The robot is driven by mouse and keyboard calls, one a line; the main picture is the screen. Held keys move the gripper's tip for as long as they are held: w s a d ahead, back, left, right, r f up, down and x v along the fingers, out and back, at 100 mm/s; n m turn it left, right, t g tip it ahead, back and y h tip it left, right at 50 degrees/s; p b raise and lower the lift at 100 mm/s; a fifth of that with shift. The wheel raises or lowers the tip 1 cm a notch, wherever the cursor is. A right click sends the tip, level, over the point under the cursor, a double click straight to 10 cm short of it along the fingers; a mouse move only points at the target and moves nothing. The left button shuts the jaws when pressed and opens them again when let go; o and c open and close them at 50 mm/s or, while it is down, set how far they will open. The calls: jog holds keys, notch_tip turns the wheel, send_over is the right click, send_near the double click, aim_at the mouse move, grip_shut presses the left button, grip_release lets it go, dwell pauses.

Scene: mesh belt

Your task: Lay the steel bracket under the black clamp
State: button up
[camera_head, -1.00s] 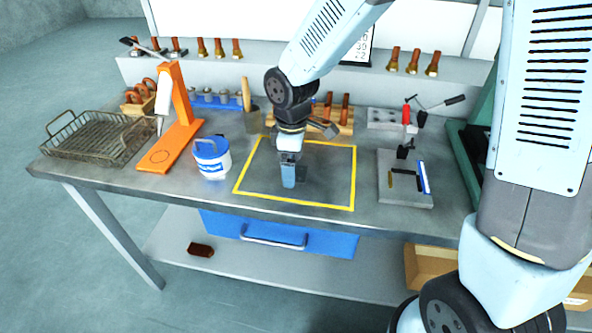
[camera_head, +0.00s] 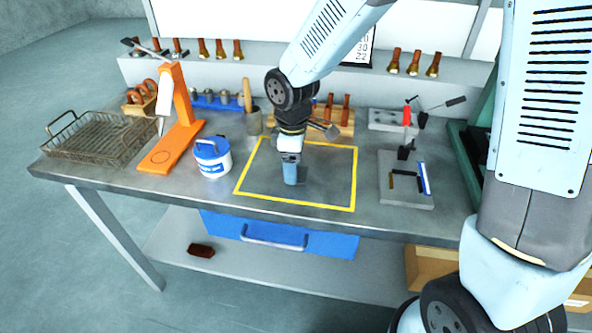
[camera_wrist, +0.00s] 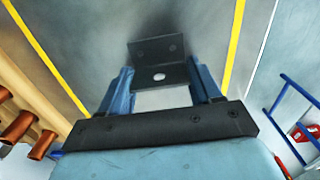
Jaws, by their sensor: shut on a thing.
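My gripper (camera_head: 291,178) points down inside the yellow-outlined square on the bench. In the wrist view its two blue fingers (camera_wrist: 161,88) are shut on the steel bracket (camera_wrist: 158,50), a dark grey bent plate with holes. The bracket sits between the fingers and reaches out beyond their tips. In the head view the fingers largely hide it, and its height above the bench is hard to tell. The black clamp (camera_head: 406,151) stands to the right at the back of a grey plate (camera_head: 408,203), with a red upright part above it. My gripper is well left of it.
The grey plate also carries a dark bar and a blue-and-white strip (camera_head: 424,178). A blue-and-white tub (camera_head: 212,159), an orange stand (camera_head: 181,122) and a wire basket (camera_head: 97,145) are at left. A wooden rack (camera_head: 337,128) stands behind the gripper. Bench between square and plate is clear.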

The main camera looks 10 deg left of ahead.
jog(key=shift+r, duration=0.1)
jog(key=shift+r, duration=0.3)
notch_tip(320, 180, up, 2)
jog(key=shift+r, duration=0.2)
jog(key=s+d+r, duration=0.1)
jog(key=s+r, duration=0.8)
jog(key=s, duration=0.5)
jog(key=shift+r, duration=0.4)
